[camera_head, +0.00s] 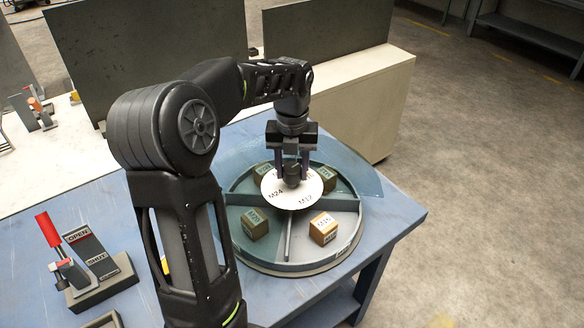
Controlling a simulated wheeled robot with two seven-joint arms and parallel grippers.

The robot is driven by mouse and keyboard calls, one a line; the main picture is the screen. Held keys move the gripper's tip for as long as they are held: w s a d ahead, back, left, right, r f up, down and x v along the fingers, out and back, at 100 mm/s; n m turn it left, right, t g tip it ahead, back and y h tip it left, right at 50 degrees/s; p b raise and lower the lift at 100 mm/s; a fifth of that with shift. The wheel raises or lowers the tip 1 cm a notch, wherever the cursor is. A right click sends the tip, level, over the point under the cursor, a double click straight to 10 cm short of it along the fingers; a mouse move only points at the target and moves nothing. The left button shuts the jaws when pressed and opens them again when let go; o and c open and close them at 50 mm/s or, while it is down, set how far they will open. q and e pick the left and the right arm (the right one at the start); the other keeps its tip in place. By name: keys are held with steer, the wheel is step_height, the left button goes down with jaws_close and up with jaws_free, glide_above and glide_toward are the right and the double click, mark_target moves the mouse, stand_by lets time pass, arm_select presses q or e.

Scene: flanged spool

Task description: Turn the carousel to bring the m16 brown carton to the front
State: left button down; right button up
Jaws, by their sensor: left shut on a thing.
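The round carousel (287,266) sits on the blue table, split by dividers into compartments. A white disc (277,200) with printed labels such as M24 covers its middle, with a dark knob (293,181) at the centre. My left gripper (292,175) reaches down from above and is shut on the knob. A brown carton (323,229) stands in the front-right compartment; its label looks like M16 but is small. An olive carton (254,223), seemingly M20, stands front left. Two more cartons stand at the back left (262,170) and back right (325,173). My right gripper is not in view.
A red-handled lever (48,230) with an OPEN/SHUT plate (91,251) stands at the left of the table. Dark panels (150,55) stand behind. My left arm hides part of the table.

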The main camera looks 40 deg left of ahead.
arm_select(q)
steer(key=shift+m, duration=0.5)
stand_by(0.3)
steer(key=c, duration=0.8)
jaws_free()
steer(key=shift+o, duration=0.2)
steer(key=shift+r, duration=0.1)
step_height(320, 180, up, 8)
steer(key=shift+f, duration=0.15)
